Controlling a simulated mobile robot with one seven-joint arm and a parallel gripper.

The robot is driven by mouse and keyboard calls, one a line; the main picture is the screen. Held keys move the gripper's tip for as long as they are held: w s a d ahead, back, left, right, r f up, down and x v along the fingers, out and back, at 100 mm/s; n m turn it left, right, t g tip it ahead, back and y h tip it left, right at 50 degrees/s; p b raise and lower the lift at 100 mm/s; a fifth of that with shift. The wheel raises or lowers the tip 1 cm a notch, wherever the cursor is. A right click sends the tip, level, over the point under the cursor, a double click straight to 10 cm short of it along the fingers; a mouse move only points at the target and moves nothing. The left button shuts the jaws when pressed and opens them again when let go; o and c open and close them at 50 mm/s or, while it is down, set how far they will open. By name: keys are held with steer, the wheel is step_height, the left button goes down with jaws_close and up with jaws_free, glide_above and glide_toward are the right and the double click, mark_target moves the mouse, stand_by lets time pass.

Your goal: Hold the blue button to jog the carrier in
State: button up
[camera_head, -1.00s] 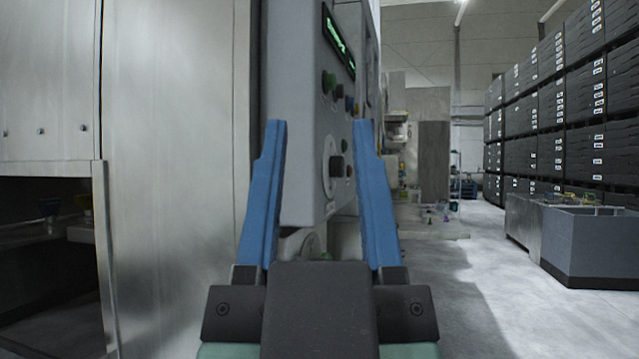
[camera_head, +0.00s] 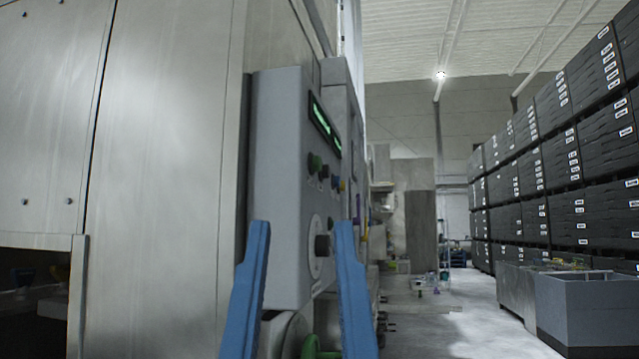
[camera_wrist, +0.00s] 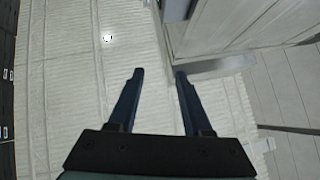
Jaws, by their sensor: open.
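The control panel (camera_head: 282,180) is a grey box on the side of the steel machine, seen at a steep angle in the head view. My gripper (camera_head: 302,226) has blue fingers, spread and empty, low in front of the panel. The fingertips overlap the panel's lower part in the picture; contact cannot be told. In the wrist view my gripper (camera_wrist: 160,74) is open against the ceiling, and no buttons show.
The steel machine wall (camera_head: 160,150) fills the left side. Stacked dark crates (camera_head: 575,150) and a grey bin (camera_head: 585,310) stand on the right. A green round part (camera_head: 312,348) sits below the panel.

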jaws_close()
stand_by(1.6)
